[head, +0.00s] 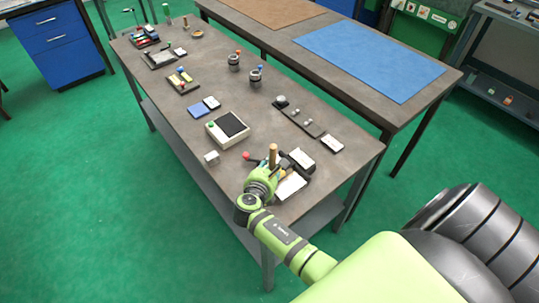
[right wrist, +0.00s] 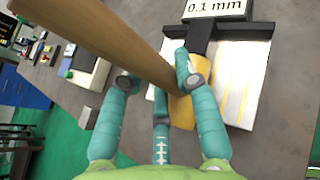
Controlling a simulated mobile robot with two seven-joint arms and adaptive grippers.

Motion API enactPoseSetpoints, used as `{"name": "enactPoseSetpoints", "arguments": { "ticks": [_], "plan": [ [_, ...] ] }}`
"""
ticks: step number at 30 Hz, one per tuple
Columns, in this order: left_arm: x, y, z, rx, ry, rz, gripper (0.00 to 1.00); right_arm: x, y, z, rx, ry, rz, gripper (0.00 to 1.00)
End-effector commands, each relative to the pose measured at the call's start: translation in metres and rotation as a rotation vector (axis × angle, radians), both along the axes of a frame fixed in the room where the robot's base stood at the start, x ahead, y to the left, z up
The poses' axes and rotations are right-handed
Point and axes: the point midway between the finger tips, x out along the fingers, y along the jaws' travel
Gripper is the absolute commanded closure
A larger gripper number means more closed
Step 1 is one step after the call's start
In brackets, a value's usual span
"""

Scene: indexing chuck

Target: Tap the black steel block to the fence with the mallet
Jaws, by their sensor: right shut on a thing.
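My right gripper (head: 268,174) is over the near end of the grey workbench. Its teal fingers (right wrist: 160,90) are shut on the wooden handle of the mallet (head: 273,153). In the right wrist view the handle (right wrist: 110,40) slants from the upper left down to the fingers. The mallet's head cannot be made out for certain; a yellow piece (right wrist: 182,112) shows behind the fingers. Beyond them is a black T-shaped part (right wrist: 200,46) between pale plates; I cannot tell which portion is the steel block and which the fence. My left gripper is out of view.
A card reading 0.1 mm (right wrist: 215,8) stands beyond the black part. A box with a dark top (head: 228,130), a red knob (head: 246,155) and a small white block (head: 211,157) are to the left. A dark strip with small parts (head: 300,118) lies farther back.

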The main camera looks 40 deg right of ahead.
Motion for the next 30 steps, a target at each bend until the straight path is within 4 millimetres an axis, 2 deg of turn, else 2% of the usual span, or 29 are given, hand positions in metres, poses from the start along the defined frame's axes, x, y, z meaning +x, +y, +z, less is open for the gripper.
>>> {"name": "enactPoseSetpoints", "arguments": {
  "ticks": [1, 3, 15, 30],
  "plan": [
    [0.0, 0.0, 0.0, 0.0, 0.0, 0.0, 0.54, 0.001, -0.006, 0.004, -0.014, -0.004, -0.009, 1.0],
    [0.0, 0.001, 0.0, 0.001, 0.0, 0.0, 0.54, 0.001, -0.006, 0.005, -0.016, -0.004, -0.009, 1.0],
    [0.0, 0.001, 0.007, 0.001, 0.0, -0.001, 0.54, 0.0, 0.008, 0.007, -0.015, -0.005, -0.008, 1.0],
    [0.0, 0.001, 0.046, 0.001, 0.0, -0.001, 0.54, -0.001, 0.026, 0.048, -0.011, -0.005, -0.005, 1.0]
  ]
}}
